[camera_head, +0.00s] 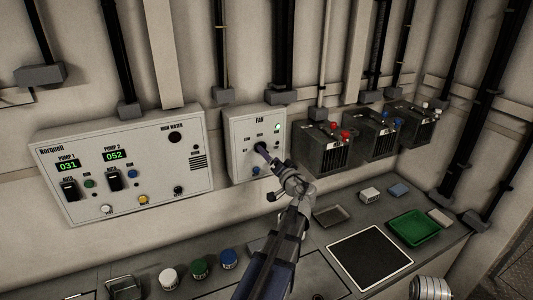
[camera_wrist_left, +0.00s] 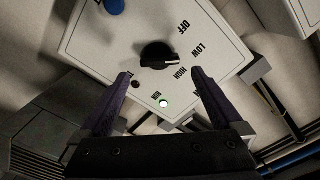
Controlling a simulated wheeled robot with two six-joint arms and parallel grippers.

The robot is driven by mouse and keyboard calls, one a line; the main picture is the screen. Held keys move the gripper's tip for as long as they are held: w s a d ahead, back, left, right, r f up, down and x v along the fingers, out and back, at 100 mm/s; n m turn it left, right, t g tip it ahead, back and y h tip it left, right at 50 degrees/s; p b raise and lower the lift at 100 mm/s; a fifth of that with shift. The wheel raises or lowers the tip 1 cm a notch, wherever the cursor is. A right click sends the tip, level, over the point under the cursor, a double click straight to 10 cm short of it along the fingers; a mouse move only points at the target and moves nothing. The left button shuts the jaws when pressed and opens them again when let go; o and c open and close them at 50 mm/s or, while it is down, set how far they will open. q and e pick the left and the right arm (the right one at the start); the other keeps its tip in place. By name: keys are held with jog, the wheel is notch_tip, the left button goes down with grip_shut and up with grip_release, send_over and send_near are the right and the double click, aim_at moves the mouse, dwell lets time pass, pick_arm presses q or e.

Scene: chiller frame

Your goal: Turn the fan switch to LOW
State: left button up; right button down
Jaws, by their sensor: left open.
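The fan box (camera_head: 240,155) is a white wall panel labelled FAN. Its fan switch (camera_wrist_left: 157,54) is a black rotary knob, with OFF, LOW and HIGH printed around it; the labels appear turned over in the left wrist view. The knob's handle lies roughly crosswise there; I cannot tell for certain which label it points at. My left gripper (camera_head: 264,157) is in front of the fan box. In the wrist view its fingers (camera_wrist_left: 160,78) are open, apart, just short of the knob with nothing between them. My right gripper is not in view.
A green lamp (camera_head: 277,127) is lit on the fan box, and a blue button (camera_head: 256,171) sits low on it. The Norquell pump panel (camera_head: 130,150) is to the left. Black units with red and blue knobs (camera_head: 322,150) are at right. The bench holds jars and a green tray (camera_head: 414,228).

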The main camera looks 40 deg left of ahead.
pick_arm(q)
jog(key=shift+v, duration=1.55)
jog(key=s+d+f+g+h, duration=0.3)
jog(key=d+f+h, duration=0.2)
jog(key=d+f, duration=0.75)
jog(key=s+d+f+m+g+h, duration=0.1)
jog(key=s+d, duration=0.4)
jog(key=d, duration=0.5)
jog(key=s+d+f+m+g+h, duration=0.2)
jog(key=s+d+f+m+h, duration=0.2)
jog(key=d, duration=0.5)
jog(key=s+d+f+m+g+h, duration=0.2)
jog(key=s+d+f+h, duration=0.2)
jog(key=s+d, duration=0.3)
jog(key=d, duration=0.3)
jog(key=shift+s+d+f+h, duration=0.2)
jog(key=shift+s+d+h, duration=0.1)
jog(key=shift+s+h, duration=0.1)
jog(key=shift+w, duration=0.1)
